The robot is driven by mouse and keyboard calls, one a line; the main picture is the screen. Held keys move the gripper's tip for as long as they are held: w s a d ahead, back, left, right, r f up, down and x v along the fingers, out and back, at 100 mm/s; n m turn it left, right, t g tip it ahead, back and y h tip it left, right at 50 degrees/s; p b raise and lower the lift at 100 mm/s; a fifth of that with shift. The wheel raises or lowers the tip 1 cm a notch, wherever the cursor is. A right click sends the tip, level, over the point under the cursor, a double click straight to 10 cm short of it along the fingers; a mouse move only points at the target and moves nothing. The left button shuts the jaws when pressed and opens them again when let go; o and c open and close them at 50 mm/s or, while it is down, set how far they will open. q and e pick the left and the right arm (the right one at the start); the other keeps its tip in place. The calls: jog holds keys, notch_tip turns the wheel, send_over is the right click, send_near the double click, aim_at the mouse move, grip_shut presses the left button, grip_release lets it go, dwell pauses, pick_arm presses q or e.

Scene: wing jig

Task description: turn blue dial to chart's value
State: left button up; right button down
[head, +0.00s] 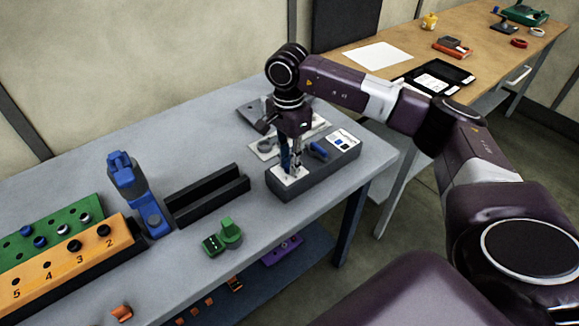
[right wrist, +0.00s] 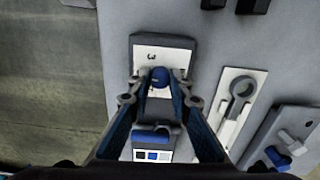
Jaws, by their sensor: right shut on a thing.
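A dark grey box (head: 335,167) stands at the right end of the grey table. My right gripper (head: 293,172) points down at its near-left end and hides the dial there in the head view. In the right wrist view the blue dial (right wrist: 158,77) sits on a white plate (right wrist: 151,56) with a small dark mark, and my fingers are shut on it from both sides. The chart (head: 343,139), a white card with blue and dark squares, lies at the box's other end; it also shows in the right wrist view (right wrist: 152,155). Its value is too small to read. My left gripper is not in view.
A blue handle (head: 318,151) sits on the box between dial and chart. A white plate with a grey ring (right wrist: 238,92) lies beside the box. A black channel (head: 208,195), a blue tool (head: 140,195) and a green part (head: 228,232) stand to the left.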

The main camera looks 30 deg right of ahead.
jog(key=shift+w+r+n+b, duration=0.1)
jog(key=shift+n+b, duration=0.2)
jog(key=shift+n, duration=0.3)
jog(key=c, duration=1.8)
grip_release()
jog(key=shift+o, duration=0.2)
notch_tip(320, 180, up, 12)
